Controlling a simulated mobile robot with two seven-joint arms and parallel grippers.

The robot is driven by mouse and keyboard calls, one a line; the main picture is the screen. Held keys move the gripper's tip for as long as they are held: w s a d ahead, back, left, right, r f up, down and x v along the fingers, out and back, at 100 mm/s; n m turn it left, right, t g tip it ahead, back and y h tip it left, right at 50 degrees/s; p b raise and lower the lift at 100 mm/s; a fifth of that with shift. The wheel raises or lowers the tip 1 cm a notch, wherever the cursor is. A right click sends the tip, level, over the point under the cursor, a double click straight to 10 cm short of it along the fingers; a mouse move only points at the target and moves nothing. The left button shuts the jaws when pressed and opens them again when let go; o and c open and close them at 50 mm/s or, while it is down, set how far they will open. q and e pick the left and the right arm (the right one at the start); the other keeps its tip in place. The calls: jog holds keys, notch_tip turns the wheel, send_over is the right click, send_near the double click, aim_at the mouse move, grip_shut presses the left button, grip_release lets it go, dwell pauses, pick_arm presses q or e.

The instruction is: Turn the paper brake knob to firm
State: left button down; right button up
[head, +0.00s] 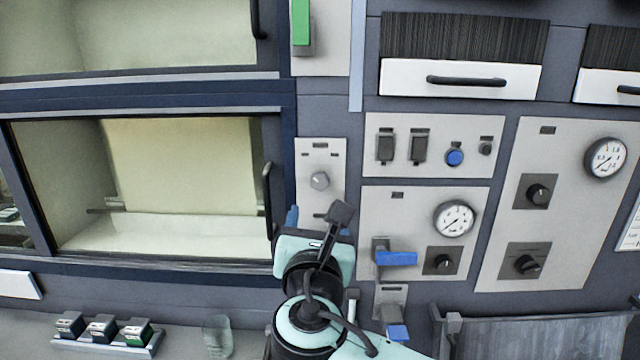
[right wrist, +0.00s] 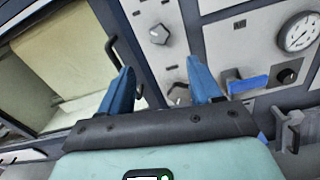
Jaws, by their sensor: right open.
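No label is readable, so I cannot tell which knob is the paper brake knob. A grey knob (head: 320,180) is on a narrow pale panel (head: 334,157) right of the lower glazed door; it also shows in the right wrist view (right wrist: 159,34). A second, lower knob (right wrist: 178,93) on that panel shows between my fingers in the right wrist view; my gripper mostly hides it in the head view. My right gripper (head: 316,214) is open and empty in front of the panel's lower part, its blue fingers (right wrist: 160,68) apart. My left gripper is out of view.
Black knobs (head: 539,194) and gauges (head: 454,219) sit on panels to the right. A blue-handled lever (head: 396,258) sticks out close right of my right arm. The door handle (head: 268,200) is close left. A glass (head: 217,336) and small boxes (head: 103,328) stand below left.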

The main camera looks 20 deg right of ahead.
aim_at(319, 186)
jog(key=p+x, duration=0.2)
jog(key=x, duration=1)
jog(key=shift+w+d+p, duration=0.1)
jog(key=shift+w+p, duration=0.25)
jog(key=shift+w, duration=0.05)
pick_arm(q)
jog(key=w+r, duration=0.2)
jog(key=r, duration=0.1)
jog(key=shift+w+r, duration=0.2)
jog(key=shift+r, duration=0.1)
pick_arm(e)
jog(key=shift+s, duration=0.1)
jog(key=c, duration=1)
jog(key=shift+c, duration=0.2)
